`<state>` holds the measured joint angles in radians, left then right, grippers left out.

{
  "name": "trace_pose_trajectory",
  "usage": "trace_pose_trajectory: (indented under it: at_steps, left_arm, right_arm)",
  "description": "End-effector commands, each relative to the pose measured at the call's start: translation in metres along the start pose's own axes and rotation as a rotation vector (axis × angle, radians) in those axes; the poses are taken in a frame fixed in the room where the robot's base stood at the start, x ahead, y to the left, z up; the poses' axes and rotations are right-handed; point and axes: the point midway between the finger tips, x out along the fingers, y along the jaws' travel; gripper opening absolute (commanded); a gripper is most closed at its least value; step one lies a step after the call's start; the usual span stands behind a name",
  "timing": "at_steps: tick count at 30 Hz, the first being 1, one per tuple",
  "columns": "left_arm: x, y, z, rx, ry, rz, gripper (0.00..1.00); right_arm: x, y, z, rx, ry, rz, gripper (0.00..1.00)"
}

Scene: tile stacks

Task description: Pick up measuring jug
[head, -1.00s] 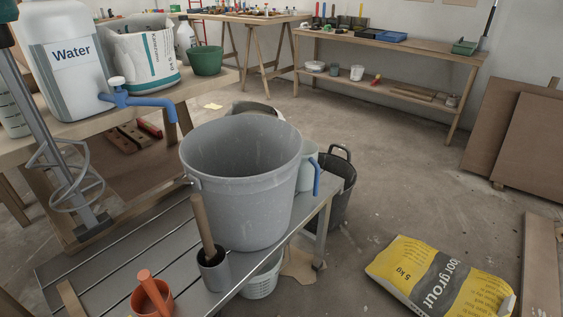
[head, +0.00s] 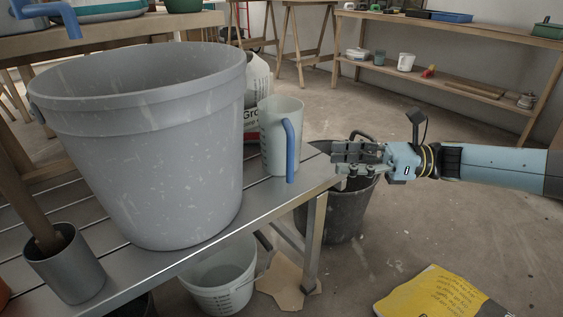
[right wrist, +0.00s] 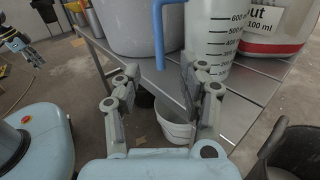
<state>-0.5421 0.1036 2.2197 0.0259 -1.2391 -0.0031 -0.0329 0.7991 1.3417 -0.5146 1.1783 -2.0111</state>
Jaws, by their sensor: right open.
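The measuring jug (head: 275,140) is translucent white with a blue handle (head: 290,150). It stands upright on the metal bench beside the big grey bucket (head: 150,140). My right gripper (head: 325,155) is open and empty, just right of the jug and apart from it. In the right wrist view the open fingers (right wrist: 160,85) point toward the blue handle (right wrist: 158,35). The jug's marked wall (right wrist: 212,45) shows behind, at upper right. My left gripper (right wrist: 18,42) seems to show small at the upper left edge of the right wrist view; its jaws are unclear.
A black bucket (head: 335,220) stands on the floor below my right gripper. A white bucket (head: 222,275) is under the bench. A grout container (head: 258,85) is behind the jug. A grey holder (head: 68,265) sits at the bench's left front. A yellow bag (head: 440,295) lies on the floor.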

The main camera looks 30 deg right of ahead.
Motion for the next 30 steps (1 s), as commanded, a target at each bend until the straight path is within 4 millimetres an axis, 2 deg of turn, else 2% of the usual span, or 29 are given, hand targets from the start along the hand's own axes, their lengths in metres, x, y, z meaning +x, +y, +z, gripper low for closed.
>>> trace_pose_trajectory:
  at_steps: [7, 14, 19, 24, 30]
  left_arm:
    - [-0.013, 0.004, -0.010, 0.002, 0.034, 0.009, 0.40]
    - [-0.021, 0.006, -0.017, 0.002, 0.057, 0.015, 0.40]
    - [-0.036, 0.011, -0.027, 0.004, 0.101, 0.029, 0.40]
    - [-0.021, 0.011, -0.032, 0.000, 0.168, 0.023, 0.40]
    - [-0.019, 0.010, -0.034, -0.001, 0.189, 0.021, 0.40]
  right_arm:
    - [0.039, 0.004, 0.001, -0.039, -0.005, 0.027, 0.42]
    - [0.060, 0.003, 0.001, -0.037, -0.004, 0.024, 0.42]
    - [0.088, 0.001, -0.005, -0.035, -0.004, 0.023, 0.42]
    - [0.104, 0.002, -0.001, -0.034, -0.003, 0.023, 0.42]
    - [0.107, 0.002, 0.000, -0.034, -0.003, 0.022, 0.42]
